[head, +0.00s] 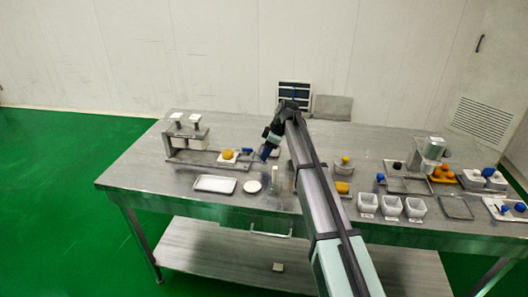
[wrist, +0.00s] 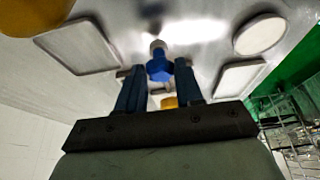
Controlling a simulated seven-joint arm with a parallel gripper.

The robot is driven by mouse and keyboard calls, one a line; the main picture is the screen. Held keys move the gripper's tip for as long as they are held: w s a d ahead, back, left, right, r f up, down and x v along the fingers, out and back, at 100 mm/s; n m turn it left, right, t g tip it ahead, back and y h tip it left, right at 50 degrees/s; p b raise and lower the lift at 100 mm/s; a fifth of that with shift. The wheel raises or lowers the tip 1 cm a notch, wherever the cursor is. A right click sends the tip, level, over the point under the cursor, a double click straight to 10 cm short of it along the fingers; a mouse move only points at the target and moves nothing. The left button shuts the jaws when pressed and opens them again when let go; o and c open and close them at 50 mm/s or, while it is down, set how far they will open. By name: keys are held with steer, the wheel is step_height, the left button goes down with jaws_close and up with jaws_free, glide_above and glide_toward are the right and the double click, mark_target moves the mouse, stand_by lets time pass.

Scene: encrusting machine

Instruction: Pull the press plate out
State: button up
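My gripper (wrist: 160,66) is open, with two blue fingers apart. A blue knob with a pale tip (wrist: 159,69) shows between the fingertips in the wrist view, with gaps visible on both sides; whether it is level with them or beyond them is unclear. In the head view my gripper (head: 267,149) is low over the table, right of the metal machine (head: 183,140) with two white-topped posts. A small blue piece (head: 247,151) shows just left of it. I cannot tell for certain which part is the press plate.
On the steel table (head: 150,183) are a white tray (head: 214,184), a round white dish (head: 252,186) and an orange ball (head: 228,154) near the machine. White tubs (head: 391,206) and other gear crowd the right side. The table's front left corner is clear.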

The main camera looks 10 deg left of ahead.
steer(key=o, duration=0.4)
steer(key=shift+r, duration=0.1)
steer(key=v, duration=1.3)
steer(key=shift+d+r, duration=0.15)
steer(key=shift+r, duration=0.1)
